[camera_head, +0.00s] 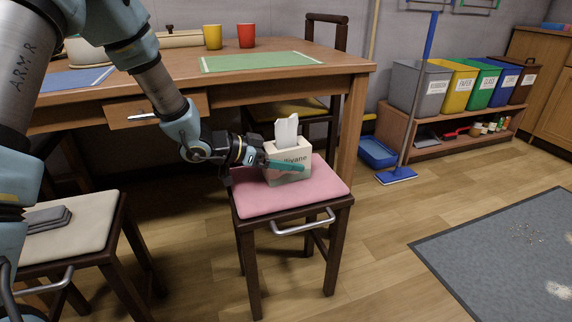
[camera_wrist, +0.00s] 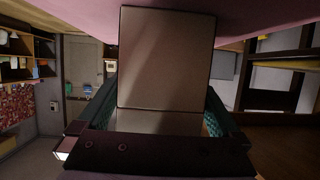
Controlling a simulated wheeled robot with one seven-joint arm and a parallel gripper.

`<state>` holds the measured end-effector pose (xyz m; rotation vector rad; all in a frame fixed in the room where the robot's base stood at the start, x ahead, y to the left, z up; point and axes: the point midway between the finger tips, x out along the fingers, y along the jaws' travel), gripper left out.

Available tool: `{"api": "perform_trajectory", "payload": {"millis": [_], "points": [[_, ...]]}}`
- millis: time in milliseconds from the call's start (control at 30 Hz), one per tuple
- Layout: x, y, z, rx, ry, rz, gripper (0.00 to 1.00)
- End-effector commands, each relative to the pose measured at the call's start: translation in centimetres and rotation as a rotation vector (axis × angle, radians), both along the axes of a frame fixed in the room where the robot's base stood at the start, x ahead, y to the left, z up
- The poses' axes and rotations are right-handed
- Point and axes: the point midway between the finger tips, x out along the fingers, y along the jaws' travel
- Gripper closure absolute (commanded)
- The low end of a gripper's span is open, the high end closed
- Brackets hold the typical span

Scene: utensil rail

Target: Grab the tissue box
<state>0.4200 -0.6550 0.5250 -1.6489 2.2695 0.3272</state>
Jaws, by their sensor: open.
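The tissue box (camera_head: 288,155) is a pale carton with a white tissue sticking out of its top and dark lettering on its side. It stands upright on the pink cushion (camera_head: 318,190) of a dark wooden stool. My gripper (camera_head: 285,165) reaches in from the left, with one teal finger across the lettered side. In the wrist view the pale box (camera_wrist: 167,60) fills the middle, between the open teal fingers of my gripper (camera_wrist: 160,112). I cannot tell whether either finger touches it. The far finger is hidden in the head view.
A wooden table (camera_head: 340,63) with a green mat, a yellow cup (camera_head: 212,37) and a red cup (camera_head: 246,36) stands behind the stool. A beige stool (camera_head: 80,228) is at left.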

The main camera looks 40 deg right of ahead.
Motion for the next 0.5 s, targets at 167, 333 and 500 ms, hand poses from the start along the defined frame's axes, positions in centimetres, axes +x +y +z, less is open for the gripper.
{"api": "perform_trajectory", "payload": {"millis": [167, 333, 500], "points": [[-0.01, 0.03, 0.03, 0.0, 0.0, 0.0, 0.15], [-0.01, 0.04, 0.02, 0.0, 0.0, 0.0, 0.34], [-0.01, 0.05, 0.02, 0.0, 0.0, 0.0, 0.53]]}}
